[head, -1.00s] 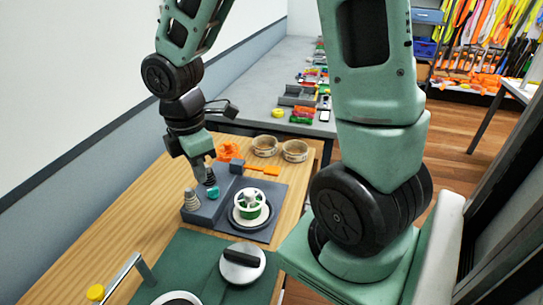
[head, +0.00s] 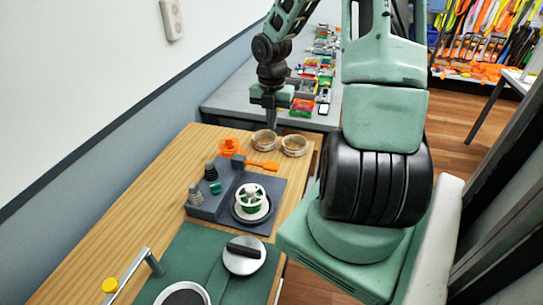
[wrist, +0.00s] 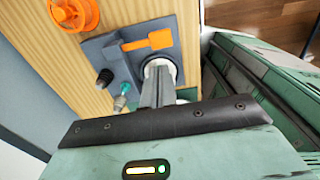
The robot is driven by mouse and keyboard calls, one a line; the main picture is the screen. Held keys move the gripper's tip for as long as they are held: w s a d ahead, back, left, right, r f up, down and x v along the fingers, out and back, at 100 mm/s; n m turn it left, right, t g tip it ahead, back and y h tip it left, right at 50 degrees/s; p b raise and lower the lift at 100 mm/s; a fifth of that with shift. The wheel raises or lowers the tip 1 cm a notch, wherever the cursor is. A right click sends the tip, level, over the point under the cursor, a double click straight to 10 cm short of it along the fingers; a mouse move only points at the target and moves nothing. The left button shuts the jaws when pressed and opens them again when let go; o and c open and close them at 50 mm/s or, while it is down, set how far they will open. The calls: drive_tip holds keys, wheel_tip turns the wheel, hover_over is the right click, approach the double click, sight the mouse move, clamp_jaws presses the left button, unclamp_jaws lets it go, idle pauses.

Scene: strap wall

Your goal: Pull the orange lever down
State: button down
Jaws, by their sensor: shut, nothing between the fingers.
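The orange lever (head: 263,165) is a flat paddle on a dark grey base (head: 272,188), near the base's far edge, lying roughly level and pointing right. It also shows in the wrist view (wrist: 148,41), just beyond my fingers. My gripper (head: 272,129) is shut and empty, pointing down above and behind the lever in the head view, apart from it. In the wrist view, its closed fingers (wrist: 156,88) partly cover the white round part.
A white and green wheel (head: 251,198), grey stacked knobs (head: 194,194) and a teal knob (head: 215,187) share the base. An orange handwheel (head: 230,147) stands behind, with two round bowls (head: 294,145) to the right. Bare wood lies left.

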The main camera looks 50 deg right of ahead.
sight(272, 165)
wheel_tip(272, 165, down, 14)
drive_tip(key=shift+r, duration=0.2)
drive_tip(key=shift+f, duration=0.25)
idle(0.4)
drive_tip(key=shift+f, duration=0.1)
